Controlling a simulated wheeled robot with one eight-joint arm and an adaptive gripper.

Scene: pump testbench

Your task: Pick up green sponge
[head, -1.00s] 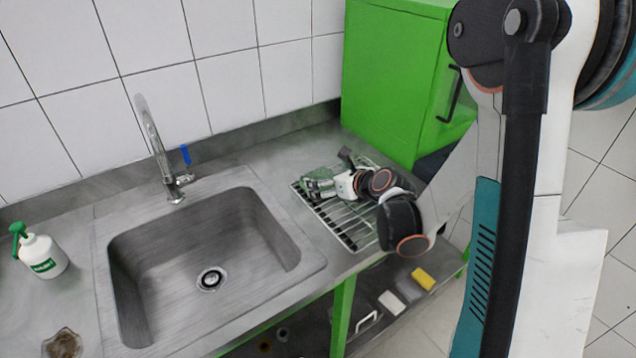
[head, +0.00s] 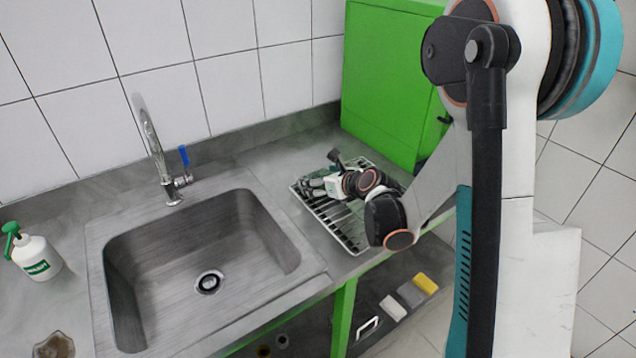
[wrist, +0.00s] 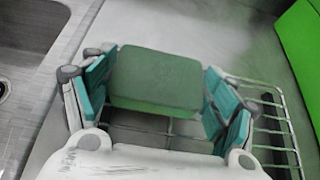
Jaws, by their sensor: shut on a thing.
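The green sponge (wrist: 157,82) sits between the two teal fingers of my gripper (wrist: 155,80) in the wrist view. The fingers are shut on its left and right sides. In the head view my gripper (head: 314,185) is over the wire rack (head: 352,238) to the right of the sink, and the sponge is hard to make out there. The rack's bars (wrist: 284,125) show below and to the right of the sponge in the wrist view. I cannot tell whether the sponge touches the rack.
A steel sink (head: 215,262) with a tap (head: 157,150) lies left of the rack. A green cabinet (head: 390,85) stands behind it. A white spray bottle (head: 36,257) is at the far left. White, grey and yellow (head: 426,283) items lie on the lower shelf.

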